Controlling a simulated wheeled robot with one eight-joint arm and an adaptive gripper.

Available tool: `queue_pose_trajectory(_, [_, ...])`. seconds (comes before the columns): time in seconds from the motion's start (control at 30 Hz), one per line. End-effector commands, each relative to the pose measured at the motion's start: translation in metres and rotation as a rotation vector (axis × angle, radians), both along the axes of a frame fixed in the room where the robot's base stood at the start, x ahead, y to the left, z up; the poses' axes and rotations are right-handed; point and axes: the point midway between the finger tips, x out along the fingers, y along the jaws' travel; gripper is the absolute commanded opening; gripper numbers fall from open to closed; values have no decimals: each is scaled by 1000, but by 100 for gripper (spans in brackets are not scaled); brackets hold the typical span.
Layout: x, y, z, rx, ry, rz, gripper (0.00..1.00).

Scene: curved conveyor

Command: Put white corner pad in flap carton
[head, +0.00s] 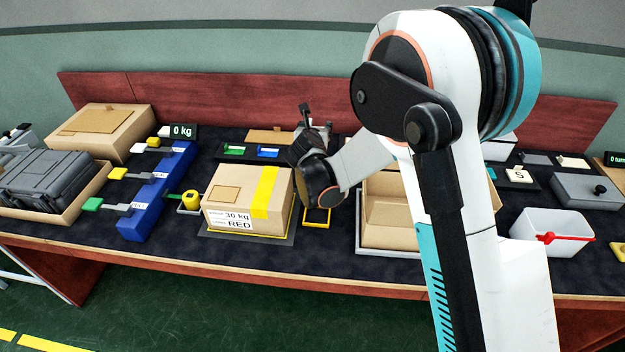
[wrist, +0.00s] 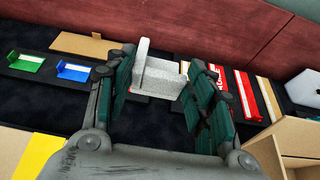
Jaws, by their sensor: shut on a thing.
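The white corner pad (wrist: 158,78) is a pale L-shaped block between the two fingers of my gripper (wrist: 157,88) in the wrist view. The gripper is shut on it. In the head view my gripper (head: 311,128) is at the back of the table, behind and right of the taped carton; the pad is hard to make out there. An open tan carton (head: 388,238), which appears to be the flap carton, stands right of the gripper, partly hidden by my arm. Its edge also shows at the lower right of the wrist view (wrist: 292,135).
A closed carton (head: 232,208) marked 30 kg RED, with yellow tape, stands left of the open carton. Green (wrist: 25,63) and blue (wrist: 74,71) holders lie left of the pad. Red and white strips (wrist: 247,95) lie right of it. A red backboard (head: 230,105) rises behind.

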Motion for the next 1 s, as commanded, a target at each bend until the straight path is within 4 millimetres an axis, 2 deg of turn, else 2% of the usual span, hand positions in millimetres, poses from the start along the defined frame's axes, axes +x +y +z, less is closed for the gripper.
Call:
queue_pose_trajectory(0.4, [0,1,-98,0,0,0,39])
queue_pose_trajectory(0.6, [0,1,-139,0,0,0,39])
queue_pose_trajectory(0.7, [0,0,-150,0,0,0,39])
queue_pose_trajectory(0.87, [0,0,-157,0,0,0,39])
queue_pose_trajectory(1.0, [0,1,-173,0,0,0,39])
